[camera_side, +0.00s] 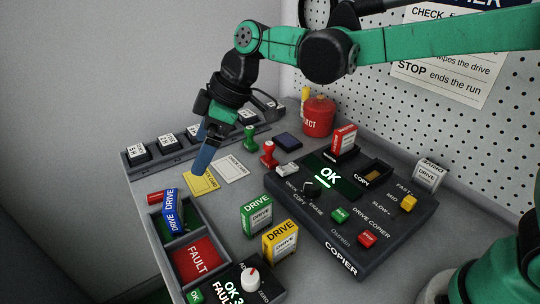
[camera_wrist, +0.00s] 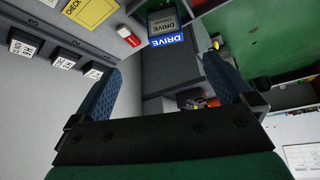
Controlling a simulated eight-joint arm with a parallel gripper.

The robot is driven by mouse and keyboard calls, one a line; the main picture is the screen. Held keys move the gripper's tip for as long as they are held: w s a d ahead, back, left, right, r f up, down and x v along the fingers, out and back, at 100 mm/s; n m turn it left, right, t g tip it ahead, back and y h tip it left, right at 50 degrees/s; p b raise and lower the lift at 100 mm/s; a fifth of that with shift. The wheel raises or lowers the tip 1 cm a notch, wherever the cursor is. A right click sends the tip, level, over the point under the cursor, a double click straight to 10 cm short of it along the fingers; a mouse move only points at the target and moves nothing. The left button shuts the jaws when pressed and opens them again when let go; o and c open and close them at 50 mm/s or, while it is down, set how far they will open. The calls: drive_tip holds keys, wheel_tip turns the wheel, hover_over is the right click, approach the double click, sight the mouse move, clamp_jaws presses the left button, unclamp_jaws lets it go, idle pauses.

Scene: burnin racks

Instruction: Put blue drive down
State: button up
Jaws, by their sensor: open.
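The blue drive (camera_side: 170,210) stands in the back compartment of the dark two-part tray (camera_side: 186,240), with that compartment's green floor showing beside it. In the wrist view the blue drive (camera_wrist: 166,40) is at the top, beyond my fingertips and apart from them. My gripper (camera_side: 201,168) has blue fingers and hangs above the yellow card, to the upper right of the drive in the side view. In the wrist view my gripper (camera_wrist: 163,62) is spread wide with nothing between its fingers.
The tray's front compartment has a red FAULT floor (camera_side: 196,260). A red-and-white block (camera_wrist: 127,36) lies beside the drive. A yellow card (camera_side: 203,182) and a white card (camera_side: 232,168) lie behind. Green (camera_side: 256,215) and yellow (camera_side: 280,241) drives stand between tray and copier (camera_side: 345,262).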

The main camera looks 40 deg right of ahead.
drive_tip(key=s+d+f+m+t+h, duration=0.1)
drive_tip(key=s+d+m+t+h, duration=0.1)
drive_tip(key=s+d+m, duration=0.4)
drive_tip(key=s+d+m+t+h, duration=0.2)
drive_tip(key=s+d+m, duration=0.4)
drive_tip(key=d, duration=0.7)
drive_tip(key=shift+s+f+m+h, duration=0.35)
drive_tip(key=shift+s+h, duration=0.1)
drive_tip(key=shift+h, duration=0.25)
